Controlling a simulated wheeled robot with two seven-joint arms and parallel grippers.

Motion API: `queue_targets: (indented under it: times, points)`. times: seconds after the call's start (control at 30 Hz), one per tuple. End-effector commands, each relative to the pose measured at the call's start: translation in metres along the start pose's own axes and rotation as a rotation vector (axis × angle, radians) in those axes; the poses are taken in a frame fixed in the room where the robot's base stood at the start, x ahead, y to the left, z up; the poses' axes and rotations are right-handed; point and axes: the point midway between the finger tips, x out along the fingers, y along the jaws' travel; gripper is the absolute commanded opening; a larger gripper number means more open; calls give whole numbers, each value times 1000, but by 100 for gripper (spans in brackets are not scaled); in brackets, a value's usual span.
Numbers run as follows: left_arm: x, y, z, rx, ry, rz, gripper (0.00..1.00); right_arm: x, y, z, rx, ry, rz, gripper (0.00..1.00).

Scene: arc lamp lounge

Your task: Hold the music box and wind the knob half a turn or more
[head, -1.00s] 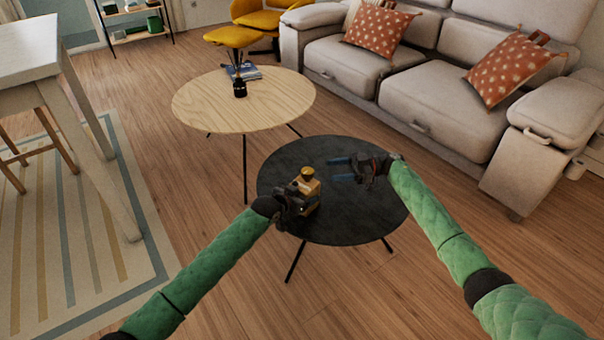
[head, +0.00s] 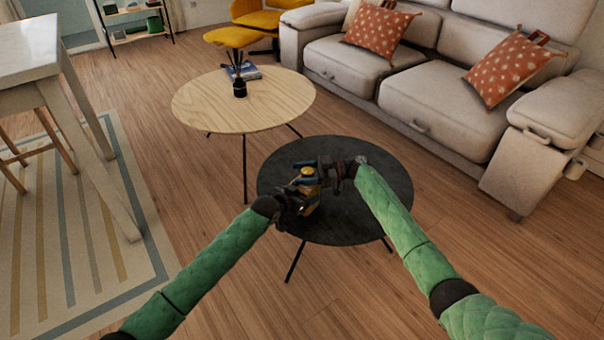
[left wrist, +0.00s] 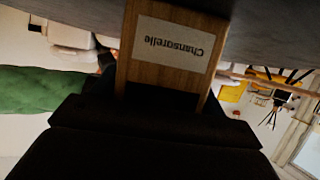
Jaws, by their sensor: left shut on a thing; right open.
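The music box (head: 311,209) is a small wooden box on the dark round table (head: 365,215), with a brass-yellow knob (head: 307,171) on top. In the left wrist view the box (left wrist: 170,75) fills the middle and carries a pale label reading "Chansarelle", upside down. My left gripper (head: 300,206) is shut on the box from its near left side. My right gripper (head: 308,174) is open at the knob, its blue fingers on the far and near sides of it. Whether the fingers touch the knob cannot be told.
A taller light-wood round table (head: 215,105) stands behind, bearing a dark reed bottle (head: 239,87) and books (head: 248,72). A grey sofa (head: 440,90) is at the back right. The dark table's right part is bare.

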Motion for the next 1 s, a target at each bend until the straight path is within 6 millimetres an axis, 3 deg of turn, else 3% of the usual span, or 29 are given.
queue_targets:
  times: [0.27,0.5,0.53,1.0]
  points:
    - [0,0,0,0,1,1,35,2,0,0,0,0,0,59]
    - [0,0,0,0,1,1,35,2,0,0,0,0,0,16]
    - [0,0,0,0,1,1,35,2,0,0,0,0,0,15]
    - [0,1,0,1,1,1,35,1,2,0,-1,-2,112,15]
